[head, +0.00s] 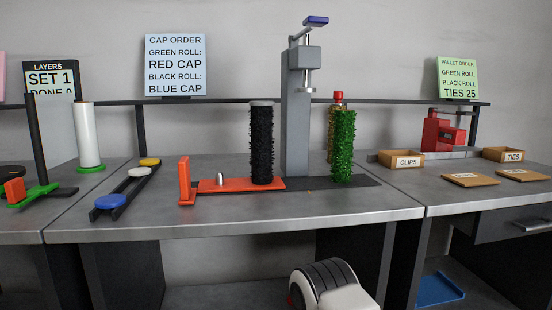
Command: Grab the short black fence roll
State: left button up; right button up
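A black fence roll (262,148) with a bristly surface and a grey top stands upright on the orange plate (238,184) of the middle table. It is the only black fence roll I see, so I cannot compare its length with another. A green fence roll (343,146) stands upright to its right, past the grey press column (296,125). A gold roll with a red cap (338,97) is partly hidden behind the green roll.
An orange upright block (184,180) and a small silver knob (219,179) are left of the black roll. A black rack holding blue (111,201), white and yellow caps lies farther left. A clips box (401,159) is at right. The table front (250,214) is clear.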

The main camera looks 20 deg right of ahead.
aim_at(261, 124)
jog(key=l+z, duration=0.15)
jog(key=l, duration=0.3)
jog(key=i+l+z, duration=0.15)
jog(key=l, duration=0.3)
jog(key=l+z, duration=0.1)
jog(key=l, duration=0.3)
